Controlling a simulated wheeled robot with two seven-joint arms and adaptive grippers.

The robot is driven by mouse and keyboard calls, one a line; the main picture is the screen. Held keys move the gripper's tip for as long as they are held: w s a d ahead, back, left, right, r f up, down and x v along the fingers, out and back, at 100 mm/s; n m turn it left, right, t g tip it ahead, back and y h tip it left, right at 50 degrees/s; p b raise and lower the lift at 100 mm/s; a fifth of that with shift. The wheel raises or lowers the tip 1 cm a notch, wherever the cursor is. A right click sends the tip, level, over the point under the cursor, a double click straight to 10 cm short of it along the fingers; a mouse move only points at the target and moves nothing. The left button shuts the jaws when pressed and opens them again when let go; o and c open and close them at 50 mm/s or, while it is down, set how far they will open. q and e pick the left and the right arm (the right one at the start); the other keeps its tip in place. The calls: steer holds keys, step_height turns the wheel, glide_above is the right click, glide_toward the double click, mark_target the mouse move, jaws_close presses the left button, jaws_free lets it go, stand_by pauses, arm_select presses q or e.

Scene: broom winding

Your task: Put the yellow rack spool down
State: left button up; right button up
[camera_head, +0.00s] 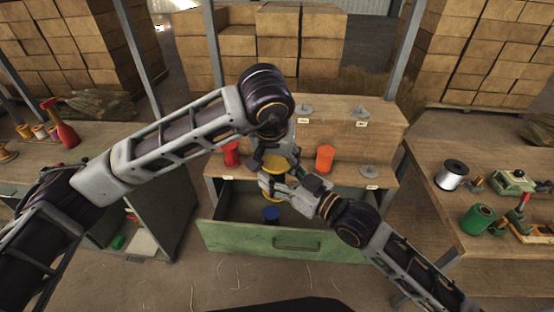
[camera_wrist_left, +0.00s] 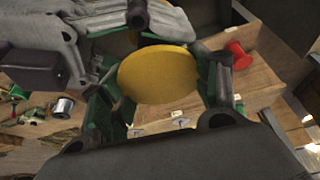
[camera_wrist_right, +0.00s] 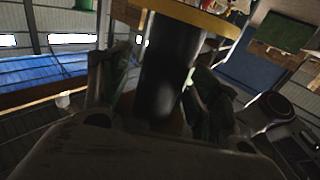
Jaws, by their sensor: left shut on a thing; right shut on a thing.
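The yellow spool (camera_head: 274,162) is held in the air in front of the stepped wooden rack, above an open drawer. Its round yellow flange (camera_wrist_left: 157,74) sits between the fingers of my left gripper (camera_wrist_left: 160,85), which is shut on it from above. My right gripper (camera_wrist_right: 155,95) is shut on the spool's dark core (camera_wrist_right: 167,65) from the right and below. A yellow flange edge (camera_wrist_right: 190,15) shows above that core. In the head view both grippers cover much of the spool.
The rack (camera_head: 345,135) holds a red spool (camera_head: 231,153), an orange spool (camera_head: 325,158) and empty holders (camera_head: 369,171). The open green drawer (camera_head: 290,240) holds a blue spool (camera_head: 271,213). A right bench carries a silver spool (camera_head: 452,174) and a green spool (camera_head: 478,219).

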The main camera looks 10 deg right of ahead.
steer(key=o, duration=1.1)
steer(key=shift+f, duration=0.15)
